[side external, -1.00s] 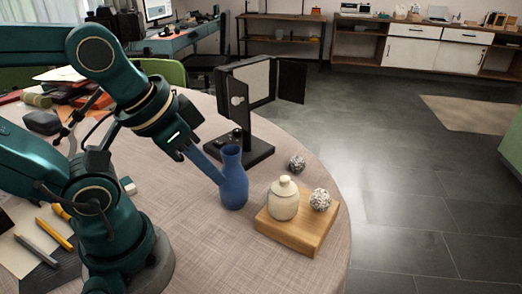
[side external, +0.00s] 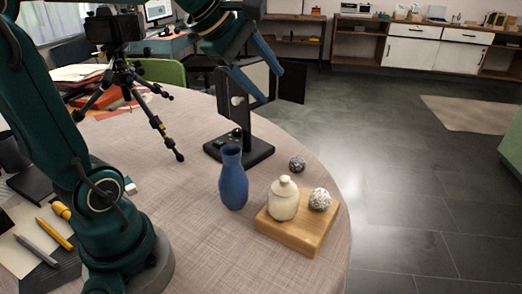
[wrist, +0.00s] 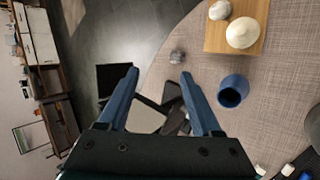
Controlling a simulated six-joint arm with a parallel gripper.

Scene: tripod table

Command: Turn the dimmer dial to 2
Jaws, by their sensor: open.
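A black panel lamp with a pale square face (side external: 257,78) and dark side flaps stands on a black base (side external: 256,150) near the table's far edge. A round white knob (side external: 237,100) is on its upright, and a small dark knob (side external: 237,132) is on the base. I cannot tell which is the dimmer dial, and no numbers are readable. My gripper (side external: 271,85) is open and empty, high up in front of the lamp panel in the side view. In the wrist view its two blue fingers (wrist: 160,74) are spread, with the lamp (wrist: 147,119) partly hidden behind them.
A blue vase (side external: 233,180) stands close in front of the lamp base. A wooden board (side external: 290,238) bears a cream lidded jar (side external: 284,198) and a speckled ball (side external: 320,199). Another ball (side external: 297,163) lies behind it. A camera tripod (side external: 125,75) stands left of the lamp.

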